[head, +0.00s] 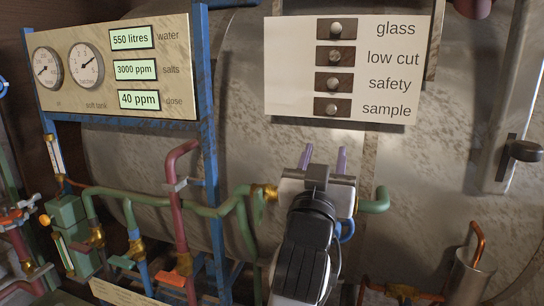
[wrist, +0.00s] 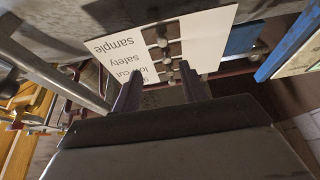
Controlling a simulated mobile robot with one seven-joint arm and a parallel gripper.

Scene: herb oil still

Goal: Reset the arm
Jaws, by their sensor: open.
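My gripper (head: 325,158) is in the lower middle of the head view, in front of the large mottled tank (head: 330,140). Its two purple fingers point up and stand apart, with nothing between them. In the wrist view my gripper (wrist: 158,88) also shows its fingers apart and empty. The white switch panel (head: 385,70) is above my gripper in the head view, with knobs labelled glass, low cut, safety and sample. The panel appears upside down beyond the fingers in the wrist view (wrist: 190,28). I cannot see any contact between fingers and panel.
A gauge panel (head: 95,103) with dials and green readouts stands at the left on a blue frame (head: 207,120). Green pipes (head: 150,196) and a red pipe (head: 178,210) run left of my arm. A black-knobbed lever (head: 524,151) and a metal cylinder (head: 470,278) are at the right.

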